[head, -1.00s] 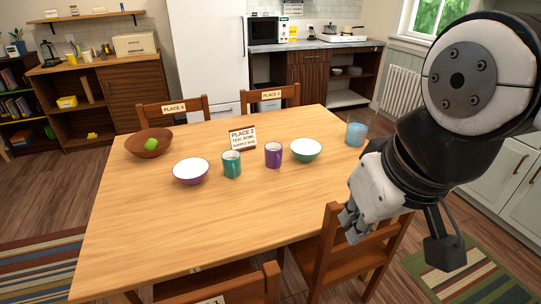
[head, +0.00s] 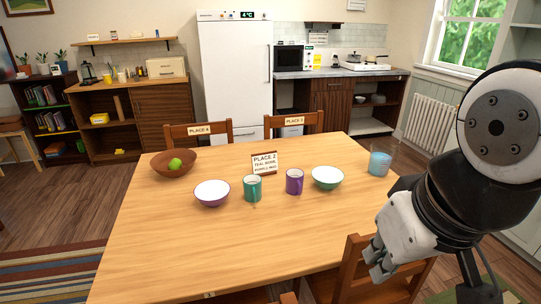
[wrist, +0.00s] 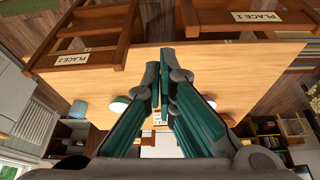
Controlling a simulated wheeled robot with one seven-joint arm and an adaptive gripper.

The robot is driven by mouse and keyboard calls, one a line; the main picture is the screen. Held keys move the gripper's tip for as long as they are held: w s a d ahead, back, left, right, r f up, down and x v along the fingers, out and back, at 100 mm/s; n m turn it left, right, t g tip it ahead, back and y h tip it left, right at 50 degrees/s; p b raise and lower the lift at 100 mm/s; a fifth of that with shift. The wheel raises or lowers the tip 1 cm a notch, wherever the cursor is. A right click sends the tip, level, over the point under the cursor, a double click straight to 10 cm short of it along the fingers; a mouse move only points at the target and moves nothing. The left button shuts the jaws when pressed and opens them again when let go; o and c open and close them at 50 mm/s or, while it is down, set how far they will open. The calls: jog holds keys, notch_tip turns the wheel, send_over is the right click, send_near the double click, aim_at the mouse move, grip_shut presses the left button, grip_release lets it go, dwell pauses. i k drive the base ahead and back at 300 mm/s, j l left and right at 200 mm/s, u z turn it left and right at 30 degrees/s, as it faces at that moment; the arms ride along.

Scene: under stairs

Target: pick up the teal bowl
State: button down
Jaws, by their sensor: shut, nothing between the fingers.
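The teal bowl (head: 327,178), white inside, stands upright on the wooden table (head: 200,255), right of the purple mug (head: 294,182) in the head view. It also shows in the wrist view (wrist: 119,104), left of the fingers. My gripper (head: 376,262) is shut and empty, in front of and to the right of the bowl in the head view, clearly apart from it. It hangs near the table's right edge, by a chair back. Its two teal-sided fingers meet in the wrist view (wrist: 160,78).
A teal mug (head: 252,188), a purple bowl (head: 212,193) and a brown bowl (head: 172,165) with a green fruit stand left of the purple mug. A blue glass (head: 380,163) is right of the teal bowl. A sign (head: 264,164) stands behind. The table's front is clear.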

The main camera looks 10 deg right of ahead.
aim_at(327, 178)
jog(key=i+l, duration=0.1)
jog(key=l, duration=0.3)
jog(key=i+l, duration=0.15)
jog(key=l, duration=0.2)
jog(key=i+l+u, duration=0.1)
jog(key=l, duration=0.3)
jog(key=i+l, duration=0.45)
